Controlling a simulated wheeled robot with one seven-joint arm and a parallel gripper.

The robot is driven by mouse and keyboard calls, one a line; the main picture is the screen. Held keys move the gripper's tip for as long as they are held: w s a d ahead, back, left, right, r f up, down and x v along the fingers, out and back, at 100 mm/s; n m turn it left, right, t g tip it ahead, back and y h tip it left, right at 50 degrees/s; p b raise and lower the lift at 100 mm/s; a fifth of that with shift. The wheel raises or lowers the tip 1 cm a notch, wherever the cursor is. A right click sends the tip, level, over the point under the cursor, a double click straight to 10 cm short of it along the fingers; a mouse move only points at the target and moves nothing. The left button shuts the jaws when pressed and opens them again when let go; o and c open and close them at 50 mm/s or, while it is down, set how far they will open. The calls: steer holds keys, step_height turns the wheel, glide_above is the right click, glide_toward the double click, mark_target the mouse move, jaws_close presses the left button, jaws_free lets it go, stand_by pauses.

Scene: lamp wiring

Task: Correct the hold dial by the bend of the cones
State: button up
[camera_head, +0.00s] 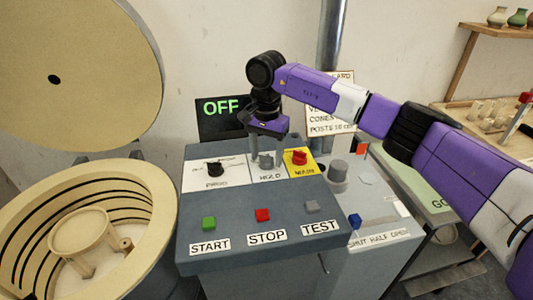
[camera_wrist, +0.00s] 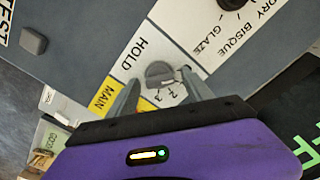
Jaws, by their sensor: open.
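The hold dial (camera_wrist: 158,73) is a small grey knob on a white plate marked HOLD, with small numerals beside it. Its exact setting is hard to read. My gripper (camera_wrist: 160,82) is open, with one finger on each side of the dial; whether they touch it I cannot tell. In the head view my gripper (camera_head: 267,160) points down over the HOLD plate and mostly hides the knob. The open kiln (camera_head: 150,185) stands at left with a round shelf (camera_head: 80,230) inside. I cannot make out any cones in it.
A black dial (camera_head: 215,168) is left of HOLD, and a red MAIN switch (camera_head: 299,158) on yellow is right. Green START (camera_head: 209,223), red STOP (camera_head: 262,214) and grey TEST (camera_head: 312,206) buttons are in front. A display (camera_head: 223,108) behind reads OFF.

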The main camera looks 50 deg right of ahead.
jaws_close()
steer(key=shift+m, duration=0.4)
steer(key=m, duration=0.4)
steer(key=shift+d, duration=0.15)
steer(key=m, duration=0.6)
steer(key=shift+b, duration=0.35)
steer(key=m, duration=0.5)
steer(key=shift+s+m, duration=0.1)
steer(key=shift+m, duration=2.5)
